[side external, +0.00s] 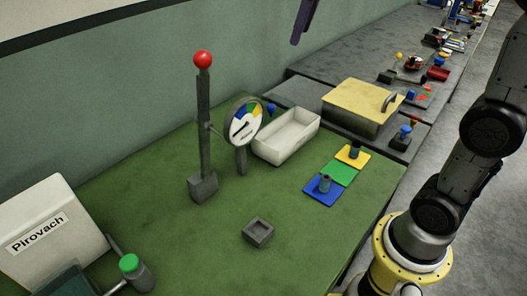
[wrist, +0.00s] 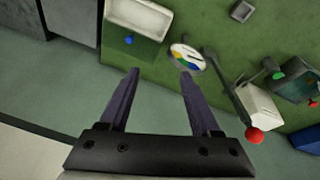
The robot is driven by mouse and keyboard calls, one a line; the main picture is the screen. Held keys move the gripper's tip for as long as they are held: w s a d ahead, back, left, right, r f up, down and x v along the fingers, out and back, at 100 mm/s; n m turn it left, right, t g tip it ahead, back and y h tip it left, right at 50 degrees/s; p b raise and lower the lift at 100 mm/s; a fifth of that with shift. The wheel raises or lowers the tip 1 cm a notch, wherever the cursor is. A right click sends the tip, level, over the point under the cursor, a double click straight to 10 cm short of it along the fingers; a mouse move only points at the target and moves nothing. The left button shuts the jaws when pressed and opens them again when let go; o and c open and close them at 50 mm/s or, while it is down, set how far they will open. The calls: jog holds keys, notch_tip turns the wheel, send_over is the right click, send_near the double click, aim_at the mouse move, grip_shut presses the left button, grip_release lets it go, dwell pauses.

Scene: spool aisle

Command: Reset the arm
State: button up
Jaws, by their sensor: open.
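My gripper (wrist: 159,72) is open in the wrist view, with two dark purple fingers apart and nothing between them. In the side external view only a purple finger part (side external: 304,20) shows at the top edge, high above the table. An upright grey lever (side external: 204,125) with a red ball (side external: 203,60) on top stands on a grey base on the green table. In the wrist view the red ball (wrist: 254,136) is at the lower right, apart from the fingers. A dial (side external: 245,121) with coloured segments stands beside the lever; it also shows in the wrist view (wrist: 187,57).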

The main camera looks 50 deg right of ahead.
jog(key=s+a+f+m+t, duration=0.1)
jog(key=s+a+f, duration=0.1)
jog(key=s+f, duration=0.5)
jog(key=s+a+f+m+t, duration=0.1)
jog(key=s+a+f+m, duration=0.1)
jog(key=s+f, duration=0.6)
jog(key=s, duration=0.5)
jog(key=shift+a+m, duration=0.15)
jog(key=shift+m, duration=0.15)
